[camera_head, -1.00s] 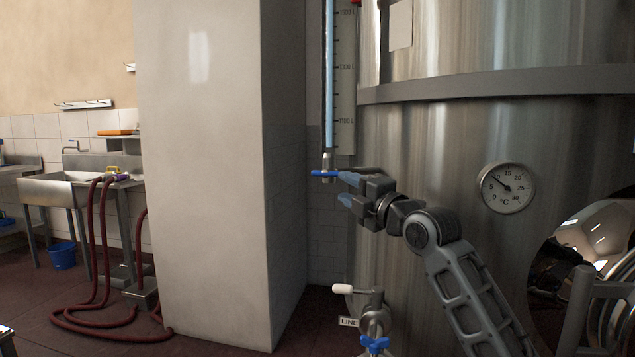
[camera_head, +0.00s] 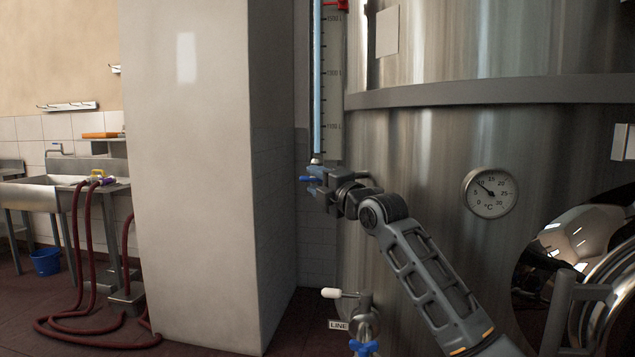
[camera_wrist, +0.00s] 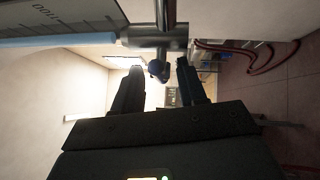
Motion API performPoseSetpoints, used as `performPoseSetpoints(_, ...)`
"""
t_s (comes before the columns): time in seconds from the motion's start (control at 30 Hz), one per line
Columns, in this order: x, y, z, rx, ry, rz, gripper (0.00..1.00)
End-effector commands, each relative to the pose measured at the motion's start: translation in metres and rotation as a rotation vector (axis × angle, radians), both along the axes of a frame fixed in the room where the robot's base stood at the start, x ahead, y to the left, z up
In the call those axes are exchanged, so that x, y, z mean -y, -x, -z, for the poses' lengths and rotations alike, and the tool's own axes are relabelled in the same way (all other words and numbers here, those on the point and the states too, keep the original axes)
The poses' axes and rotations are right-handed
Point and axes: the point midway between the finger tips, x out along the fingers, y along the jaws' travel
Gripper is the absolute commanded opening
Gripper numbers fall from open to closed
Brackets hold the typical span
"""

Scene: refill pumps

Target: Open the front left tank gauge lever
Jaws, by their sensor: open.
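The tank gauge is a blue sight tube (camera_head: 317,90) beside a scale on the big steel tank (camera_head: 420,150). At its foot is a small valve with a blue lever (camera_head: 305,179), mostly hidden by my gripper in the head view. My gripper (camera_head: 315,181) is open at the lever, its fingertips above and below it. In the wrist view, the lever's dark blue end (camera_wrist: 156,69) shows between the two fingertips of my gripper (camera_wrist: 162,69), with visible gaps. The metal valve body (camera_wrist: 155,36) lies just beyond them. Whether a finger touches the lever I cannot tell.
A lower valve with a white-tipped handle (camera_head: 331,293) and a blue knob (camera_head: 363,347) sits below my gripper. A pale pillar (camera_head: 190,170) stands to the left. A dial thermometer (camera_head: 490,192) and a round manhole are on the tank at right.

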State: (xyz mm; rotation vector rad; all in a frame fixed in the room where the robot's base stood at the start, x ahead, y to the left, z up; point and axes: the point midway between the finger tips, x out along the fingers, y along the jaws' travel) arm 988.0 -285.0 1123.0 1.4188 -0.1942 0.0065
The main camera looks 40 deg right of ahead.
Motion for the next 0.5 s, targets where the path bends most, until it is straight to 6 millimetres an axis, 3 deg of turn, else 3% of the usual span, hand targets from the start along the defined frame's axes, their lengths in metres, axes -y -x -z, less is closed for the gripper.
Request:
performPoseSetpoints(0.07,0.0000,0.0002,0.0002,0.000,0.000,0.000,0.39)
performPoseSetpoints(0.5,0.0000,0.0003,0.0004,0.000,0.000,0.000,0.00)
